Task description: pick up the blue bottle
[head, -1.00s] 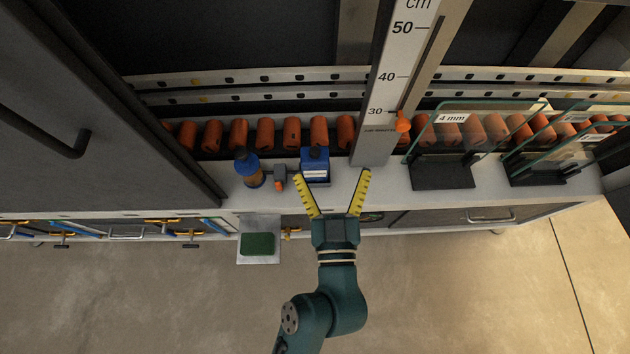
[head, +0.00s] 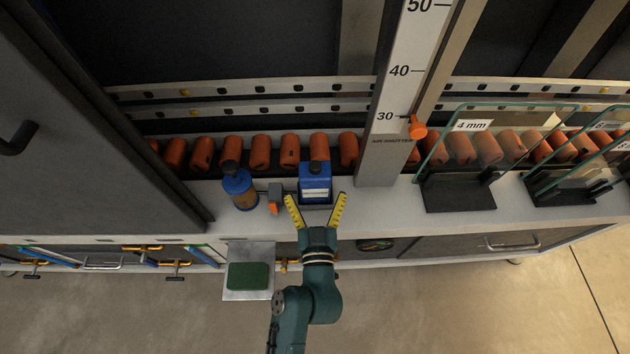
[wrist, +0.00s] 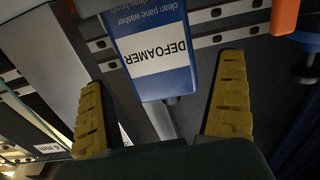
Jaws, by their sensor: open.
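The blue bottle (head: 315,180) stands upright on the washer's ledge, with a dark cap and a white label band. In the wrist view the blue bottle (wrist: 152,48) is upside down, and its label reads "DEFOAMER". My gripper (head: 315,204) is open just in front of it, its two yellow fingers spread toward the bottle's lower part. In the wrist view my gripper (wrist: 160,105) has one finger on each side, and the bottle lies ahead between them. I see no finger clearly touching it.
Left of the bottle stand an orange-handled tool (head: 275,198) and a blue-topped amber bottle (head: 240,188). Orange rollers (head: 290,150) line the back. A ruler post (head: 385,150) and glass panes (head: 500,140) stand to the right. A green pad (head: 248,276) sits on a low shelf.

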